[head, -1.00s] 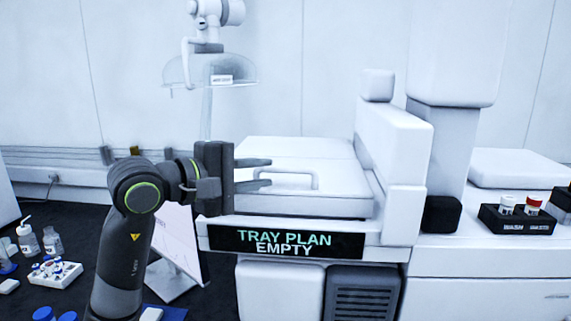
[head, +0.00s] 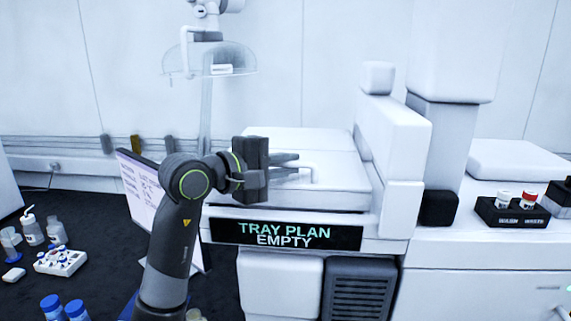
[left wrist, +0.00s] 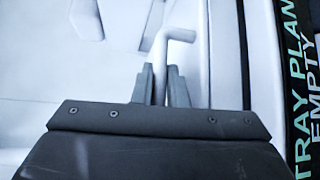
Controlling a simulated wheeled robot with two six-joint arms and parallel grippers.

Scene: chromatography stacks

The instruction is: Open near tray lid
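The near tray lid (head: 342,178) is a flat white cover, lying closed on the white instrument above the "TRAY PLAN EMPTY" sign (head: 285,235). Its thin white bar handle (head: 314,174) shows only at its right end in the head view. My left gripper (head: 292,164) reaches in from the left at the handle. In the left wrist view the handle (left wrist: 160,65) runs between the two fingers (left wrist: 160,88), which sit close against both its sides. The fingers hide part of the handle. My right gripper is not in view.
A white upright housing (head: 393,150) stands right of the lid. A black holder (head: 510,213) with two capped vials is farther right. A tilted screen (head: 140,190) stands behind my left arm. A white rack (head: 60,262) and bottles are at the left.

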